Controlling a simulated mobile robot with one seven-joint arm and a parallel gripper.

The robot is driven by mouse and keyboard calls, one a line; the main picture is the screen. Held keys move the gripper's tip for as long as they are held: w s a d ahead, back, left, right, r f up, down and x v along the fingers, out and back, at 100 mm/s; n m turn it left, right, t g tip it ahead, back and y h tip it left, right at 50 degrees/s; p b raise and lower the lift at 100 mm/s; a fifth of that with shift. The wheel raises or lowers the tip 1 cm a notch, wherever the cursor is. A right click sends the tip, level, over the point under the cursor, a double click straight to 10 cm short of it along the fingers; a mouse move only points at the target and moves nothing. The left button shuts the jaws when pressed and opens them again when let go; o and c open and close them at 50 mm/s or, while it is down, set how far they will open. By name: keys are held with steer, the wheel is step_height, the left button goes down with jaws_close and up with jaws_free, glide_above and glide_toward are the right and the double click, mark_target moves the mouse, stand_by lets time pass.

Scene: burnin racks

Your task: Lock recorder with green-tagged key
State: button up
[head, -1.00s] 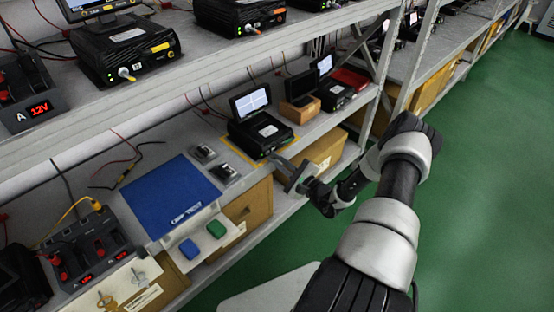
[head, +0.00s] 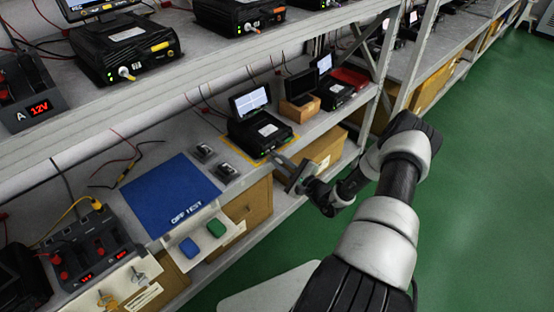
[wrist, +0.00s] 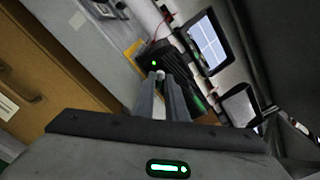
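A black recorder (head: 262,130) with a raised lit screen sits on the middle shelf, inside a yellow outline. In the wrist view the recorder (wrist: 180,65) shows its front with a small green light. My gripper (head: 282,163) is at the shelf edge just in front of the recorder. In the wrist view my gripper (wrist: 160,82) has its two fingers close together near that front. A small silvery piece shows at the fingertips; I cannot tell whether it is held or part of the recorder. No key with a green tag can be made out.
Keys (head: 138,276) hang at lower left. A cardboard box (head: 310,152) stands below the shelf. The green floor (head: 480,210) is clear.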

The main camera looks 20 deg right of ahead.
steer(key=p+v, duration=0.2)
steer(key=v, duration=1.5)
steer(key=shift+s, duration=0.2)
steer(key=shift+d, duration=0.1)
